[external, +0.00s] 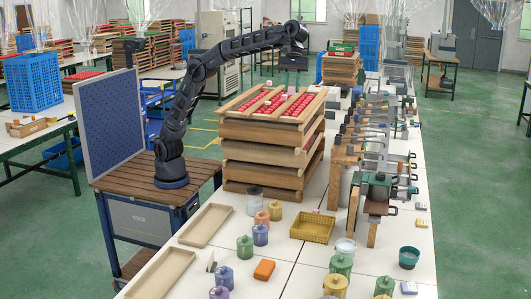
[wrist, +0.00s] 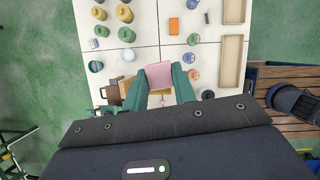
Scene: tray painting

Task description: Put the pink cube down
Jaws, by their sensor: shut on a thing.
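My gripper (wrist: 160,84) is shut on the pink cube (wrist: 160,75), which sits between its two green fingers in the wrist view. In the external view my gripper (external: 291,72) hangs at the end of the outstretched arm, above the far part of the wooden tray stack (external: 262,155). The cube is too small there to make out clearly. The top tray holds rows of red pieces. My gripper's dark body hides the lower part of the wrist view.
A white table carries colored jars (external: 244,247), an orange block (external: 264,269), a yellow basket (external: 312,228) and two shallow wooden trays (external: 205,225). Clamps and tools (external: 380,150) line the table right of the stack. Bare white tabletop shows between the jars and basket.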

